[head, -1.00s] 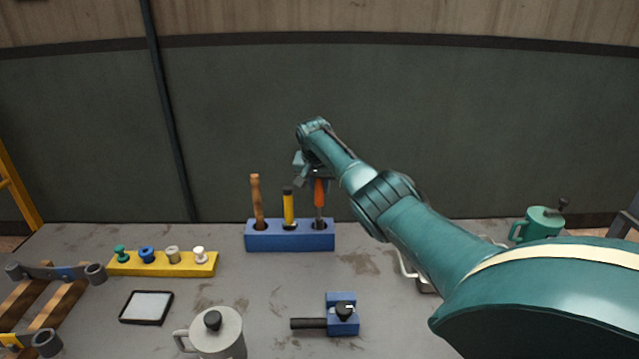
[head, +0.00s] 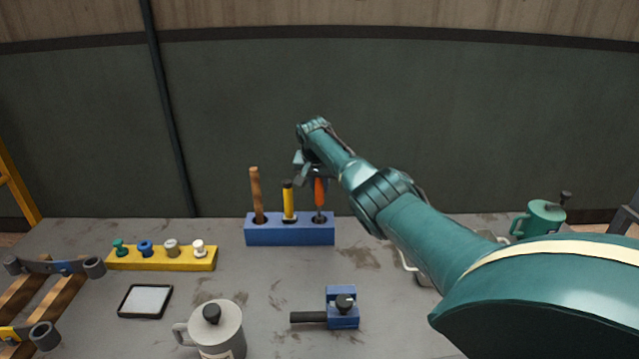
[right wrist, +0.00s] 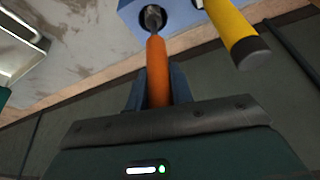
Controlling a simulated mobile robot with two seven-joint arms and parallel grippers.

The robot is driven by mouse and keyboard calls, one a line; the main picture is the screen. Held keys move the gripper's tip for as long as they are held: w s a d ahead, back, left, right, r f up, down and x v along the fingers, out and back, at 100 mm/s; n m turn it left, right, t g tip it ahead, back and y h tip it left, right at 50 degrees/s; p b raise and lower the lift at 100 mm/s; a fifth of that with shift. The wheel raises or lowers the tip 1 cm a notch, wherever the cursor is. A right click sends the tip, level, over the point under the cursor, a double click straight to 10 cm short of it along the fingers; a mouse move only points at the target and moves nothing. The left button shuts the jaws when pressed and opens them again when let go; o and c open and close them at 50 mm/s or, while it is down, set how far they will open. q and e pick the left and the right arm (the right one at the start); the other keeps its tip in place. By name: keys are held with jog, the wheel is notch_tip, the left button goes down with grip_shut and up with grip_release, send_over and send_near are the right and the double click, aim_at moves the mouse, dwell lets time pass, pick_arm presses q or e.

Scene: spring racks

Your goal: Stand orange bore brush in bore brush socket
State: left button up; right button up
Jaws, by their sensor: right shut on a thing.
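The orange bore brush (head: 319,190) stands nearly upright at the right-hand hole of the blue block (head: 262,236). My right gripper (head: 317,174) is shut on its orange handle from above. In the right wrist view the orange handle (right wrist: 157,75) runs between the fingers, and its grey lower end meets the dark round hole in the blue block (right wrist: 182,14). I cannot tell how deep it sits. My left gripper is not in view.
A yellow-handled tool (head: 288,200) and a wooden-handled tool (head: 256,195) stand in the same block, left of the brush. A yellow rack (head: 190,264) with several knobs, a grey pot (head: 228,325) and a blue clamp-like fixture (head: 343,315) stand nearby. The wall is close behind.

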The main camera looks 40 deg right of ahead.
jog(key=shift+f+b, duration=0.5)
jog(key=shift+f, duration=0.35)
jog(key=o, duration=1)
jog(key=shift+o, duration=0.2)
